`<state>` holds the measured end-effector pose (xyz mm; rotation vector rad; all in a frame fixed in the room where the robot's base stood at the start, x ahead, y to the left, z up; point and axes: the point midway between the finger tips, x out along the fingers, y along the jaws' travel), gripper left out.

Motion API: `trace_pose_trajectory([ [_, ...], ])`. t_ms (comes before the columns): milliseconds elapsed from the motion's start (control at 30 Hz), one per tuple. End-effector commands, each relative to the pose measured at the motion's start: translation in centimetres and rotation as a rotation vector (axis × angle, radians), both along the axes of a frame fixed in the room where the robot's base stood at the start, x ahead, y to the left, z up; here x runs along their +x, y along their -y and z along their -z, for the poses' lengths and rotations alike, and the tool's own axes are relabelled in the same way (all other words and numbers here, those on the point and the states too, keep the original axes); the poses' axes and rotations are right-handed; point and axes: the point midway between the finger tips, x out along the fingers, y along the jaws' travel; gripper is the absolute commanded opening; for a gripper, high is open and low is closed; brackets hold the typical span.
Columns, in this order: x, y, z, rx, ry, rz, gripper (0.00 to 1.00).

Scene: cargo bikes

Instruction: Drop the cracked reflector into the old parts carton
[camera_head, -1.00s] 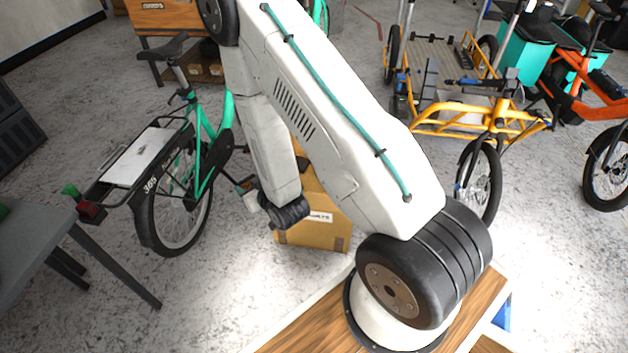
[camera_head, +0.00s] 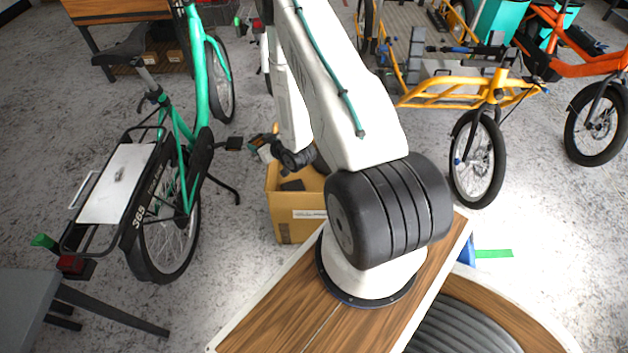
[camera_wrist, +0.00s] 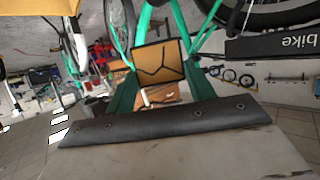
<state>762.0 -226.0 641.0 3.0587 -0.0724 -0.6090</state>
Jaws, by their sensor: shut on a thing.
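The cracked reflector (camera_wrist: 158,62) is an amber square plate with dark crack lines. In the wrist view it sits between the two teal fingers of my gripper (camera_wrist: 160,80), which is shut on it. In the head view my gripper (camera_head: 259,144) is small, beside the dark wrist, and appears above the carton's far left corner. The old parts carton (camera_head: 288,231) is an open brown cardboard box with a white label. It stands on the floor just beyond my wooden deck. Dark items show inside it; my arm hides its right part.
A green bike (camera_head: 190,150) with a rear rack stands left of the carton. A yellow cargo bike (camera_head: 460,90) and an orange bike (camera_head: 575,60) stand to the right. A grey table (camera_head: 25,300) is at the lower left. Speckled floor (camera_head: 235,235) is clear between green bike and carton.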

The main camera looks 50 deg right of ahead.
Motion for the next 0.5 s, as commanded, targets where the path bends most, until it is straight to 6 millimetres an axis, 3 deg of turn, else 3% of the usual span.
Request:
trace_pose_trajectory([
  [33,-0.8,3.2,1.4,0.001,-0.001,0.02,0.32],
  [200,-3.9,11.3,5.1,0.0,-0.001,0.034,0.32],
  [300,-6.1,14.8,6.9,0.001,-0.002,0.038,0.32],
  [500,-8.9,18.5,8.8,0.001,-0.001,0.039,0.32],
])
